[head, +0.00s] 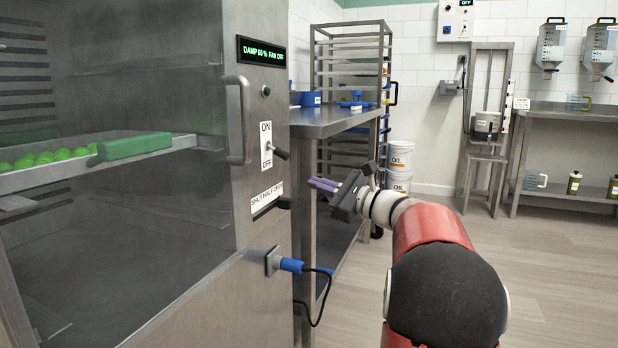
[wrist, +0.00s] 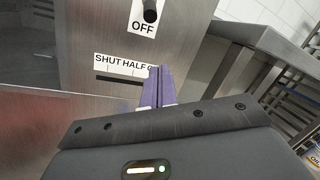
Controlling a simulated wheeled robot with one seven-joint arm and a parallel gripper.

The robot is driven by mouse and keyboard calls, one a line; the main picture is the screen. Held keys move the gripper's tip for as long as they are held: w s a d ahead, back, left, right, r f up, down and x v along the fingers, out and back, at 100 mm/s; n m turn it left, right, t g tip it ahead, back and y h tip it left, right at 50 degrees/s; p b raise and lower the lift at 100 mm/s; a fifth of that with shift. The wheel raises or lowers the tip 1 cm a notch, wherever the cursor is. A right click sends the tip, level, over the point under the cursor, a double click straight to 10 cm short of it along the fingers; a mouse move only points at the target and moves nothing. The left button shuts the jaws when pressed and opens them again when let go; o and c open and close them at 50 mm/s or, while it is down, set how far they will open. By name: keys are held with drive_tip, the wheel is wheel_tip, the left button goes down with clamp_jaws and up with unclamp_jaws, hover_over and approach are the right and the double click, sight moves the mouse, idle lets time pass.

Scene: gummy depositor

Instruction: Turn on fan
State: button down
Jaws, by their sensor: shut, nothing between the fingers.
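A steel cabinet (head: 270,210) stands at the left in the head view. Its display (head: 262,51) reads "DAMP 60 % FAN OFF". Below it a lever switch (head: 281,153) sits on a plate (head: 266,145) marked ON above and OFF below. The lever sticks out to the right, near the OFF end. In the wrist view the lever knob (wrist: 150,14) shows at the top, above the word OFF. My gripper (head: 323,186) has purple fingers, shut and empty. It is to the right of and below the lever, apart from it. The fingers (wrist: 157,86) overlap the "SHUT HALF" label in the wrist view.
A slot with the label "SHUT HALF" (head: 267,197) lies below the switch. A door handle (head: 240,120) projects left of it. A blue plug (head: 291,265) with a black cable sits lower down. A steel table (head: 335,122) stands behind; the floor at right is open.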

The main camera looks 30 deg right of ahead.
sight(278, 152)
drive_tip(key=x, duration=0.9)
drive_tip(key=shift+s+a+r, duration=0.25)
drive_tip(key=shift+s+r, duration=0.75)
drive_tip(key=shift+s+a+r, duration=0.15)
drive_tip(key=shift+s+r, duration=0.25)
drive_tip(key=shift+r, duration=0.05)
drive_tip(key=shift+r, duration=0.15)
drive_tip(key=shift+r+p, duration=0.1)
drive_tip(key=shift+p, duration=0.3)
drive_tip(key=shift+g+p, duration=0.3)
drive_tip(key=shift+p, duration=0.05)
